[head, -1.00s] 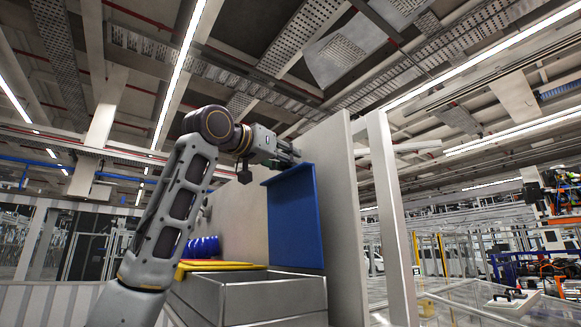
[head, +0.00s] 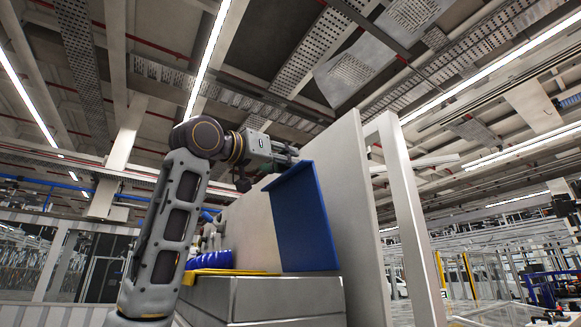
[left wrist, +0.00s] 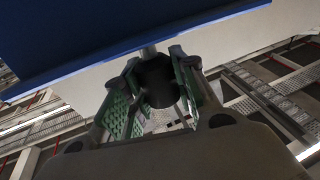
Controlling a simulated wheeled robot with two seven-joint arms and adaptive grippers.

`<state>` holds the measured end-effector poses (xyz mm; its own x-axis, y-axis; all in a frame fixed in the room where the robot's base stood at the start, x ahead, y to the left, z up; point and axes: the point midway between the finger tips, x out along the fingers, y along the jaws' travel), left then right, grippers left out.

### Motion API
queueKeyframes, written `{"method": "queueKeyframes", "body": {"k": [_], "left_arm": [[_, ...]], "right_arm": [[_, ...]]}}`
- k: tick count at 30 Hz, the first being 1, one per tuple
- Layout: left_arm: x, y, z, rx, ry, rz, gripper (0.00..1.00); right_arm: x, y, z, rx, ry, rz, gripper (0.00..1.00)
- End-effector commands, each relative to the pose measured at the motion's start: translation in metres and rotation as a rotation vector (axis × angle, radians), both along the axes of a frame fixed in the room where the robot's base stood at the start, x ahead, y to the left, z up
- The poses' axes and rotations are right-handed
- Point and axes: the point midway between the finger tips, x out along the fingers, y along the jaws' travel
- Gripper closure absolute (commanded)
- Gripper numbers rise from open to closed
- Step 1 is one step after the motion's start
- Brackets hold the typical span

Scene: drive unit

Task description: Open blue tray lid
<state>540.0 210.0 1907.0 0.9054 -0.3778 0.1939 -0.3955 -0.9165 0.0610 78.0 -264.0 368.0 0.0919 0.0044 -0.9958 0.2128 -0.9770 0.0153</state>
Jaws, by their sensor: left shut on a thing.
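The blue tray lid (head: 302,225) stands raised, nearly upright and slightly tilted, against the pale wall panel in the head view. My left gripper (head: 291,156) is at the lid's top edge. In the left wrist view the lid (left wrist: 90,40) fills the upper left. There the green-padded fingers of my left gripper (left wrist: 158,90) close around a dark piece with a short grey post reaching up towards the lid. The exact contact is partly hidden. My right gripper is not in view.
A grey metal box (head: 275,297) stands below the lid. A yellow flat piece (head: 225,271) and a blue ribbed part (head: 210,260) lie to its left. The pale panel (head: 342,190) stands close behind the lid, with a white post (head: 405,210) to its right.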

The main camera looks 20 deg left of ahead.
Motion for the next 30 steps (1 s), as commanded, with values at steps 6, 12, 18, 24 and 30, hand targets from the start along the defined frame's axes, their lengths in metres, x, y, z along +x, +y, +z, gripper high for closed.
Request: {"method": "queueKeyframes", "body": {"k": [6, 12, 18, 24, 30], "left_arm": [[-0.010, 0.008, -0.005, -0.030, -0.040, 0.001, 1.00], [-0.016, 0.013, -0.007, -0.051, -0.065, 0.001, 1.00], [-0.018, 0.014, -0.006, -0.055, -0.070, 0.001, 1.00], [-0.017, 0.014, -0.006, -0.054, -0.068, 0.001, 0.71], [-0.017, 0.014, -0.006, -0.054, -0.068, 0.001, 0.49]], "right_arm": [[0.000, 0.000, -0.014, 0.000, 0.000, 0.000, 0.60], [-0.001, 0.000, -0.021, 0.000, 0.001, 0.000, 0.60], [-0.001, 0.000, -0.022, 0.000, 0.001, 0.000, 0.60], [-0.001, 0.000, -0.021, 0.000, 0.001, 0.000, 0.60], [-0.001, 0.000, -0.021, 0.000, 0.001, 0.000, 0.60]]}}
